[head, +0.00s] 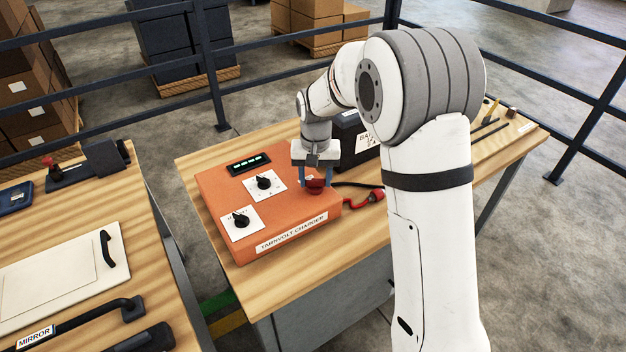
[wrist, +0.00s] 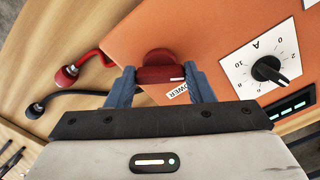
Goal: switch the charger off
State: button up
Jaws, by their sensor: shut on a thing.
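The orange charger (head: 215,190) lies on the wooden table, with the label "TARNVOLT CHARGER" along its front edge. Its red power switch (wrist: 158,68) sits near a "POWER" label (wrist: 177,95) in the wrist view. In the head view the red switch (head: 315,186) shows at the charger's right side, under my gripper. My gripper (wrist: 158,78) points down with its blue fingers on either side of the switch handle, shut on it. Two black dials (head: 264,183) (head: 241,220) on white plates and a lit green display (head: 249,164) are on the charger's top.
A red connector (head: 376,195) and cables lie right of the charger. A dark labelled battery box (head: 352,138) stands behind my gripper. Another bench (head: 80,270) with a panel and a mirror label is at the left. Railings (head: 215,95) run behind.

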aim_at(316, 180)
jog(key=n+b, duration=0.1)
jog(key=n, duration=0.5)
jog(key=shift+w+r+n, duration=0.1)
jog(key=shift+n, duration=0.3)
dwell(0.3)
jog(key=o, duration=1)
notch_tip(316, 180, up, 7)
jog(key=shift+r+b, duration=0.2)
jog(key=shift+b, duration=0.15)
jog(key=shift+r, duration=0.15)
